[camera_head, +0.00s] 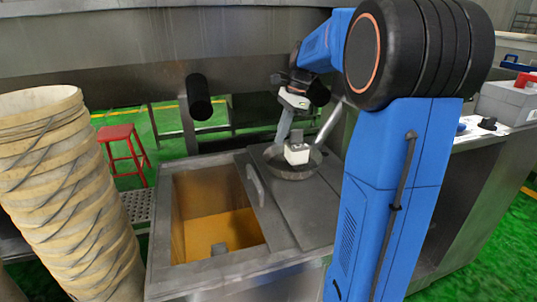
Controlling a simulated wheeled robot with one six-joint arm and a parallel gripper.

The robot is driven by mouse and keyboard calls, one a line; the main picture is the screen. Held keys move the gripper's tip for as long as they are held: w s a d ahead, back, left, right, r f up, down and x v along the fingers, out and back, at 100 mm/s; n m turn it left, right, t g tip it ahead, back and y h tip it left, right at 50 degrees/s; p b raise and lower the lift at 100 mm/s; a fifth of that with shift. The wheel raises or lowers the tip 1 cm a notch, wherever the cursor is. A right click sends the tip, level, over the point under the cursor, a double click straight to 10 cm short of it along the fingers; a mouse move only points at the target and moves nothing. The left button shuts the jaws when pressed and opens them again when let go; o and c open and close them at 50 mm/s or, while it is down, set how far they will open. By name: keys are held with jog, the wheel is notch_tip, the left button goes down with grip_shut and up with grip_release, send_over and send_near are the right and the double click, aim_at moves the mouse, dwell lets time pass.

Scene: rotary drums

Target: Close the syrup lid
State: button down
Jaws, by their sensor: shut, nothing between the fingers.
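The syrup tank (215,271) is a steel box with its left opening uncovered, showing orange-yellow syrup (222,230) inside. A flat steel lid (285,210) lies over the right part of the tank top. A curved bar handle (256,186) stands up near its left edge, beside the opening. My gripper (282,136) is shut and empty, pointing down above the back of the tank top, behind the handle and apart from it. Its fingertips are small here and partly overlap the pan behind them.
A round metal pan (272,164) with a white block (297,154) in it sits at the back of the tank top. A tall stack of round sieves (65,190) stands left. A red stool (122,137) is behind. A drum (110,50) spans the back.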

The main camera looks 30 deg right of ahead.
jog(key=x, duration=0.9)
jog(key=shift+a+f, duration=0.1)
jog(key=shift+f, duration=0.2)
jog(key=shift+w+a+f, duration=0.15)
jog(key=shift+a+f, duration=0.05)
jog(key=shift+a, duration=0.9)
jog(key=shift+w+a+f, duration=0.2)
jog(key=shift+a, duration=0.6)
jog(key=w+a, duration=0.3)
jog(key=a, duration=1.1)
jog(key=w+a, duration=0.3)
jog(key=a, duration=1.2)
jog(key=shift+a+r, duration=0.1)
jog(key=shift+a, duration=0.1)
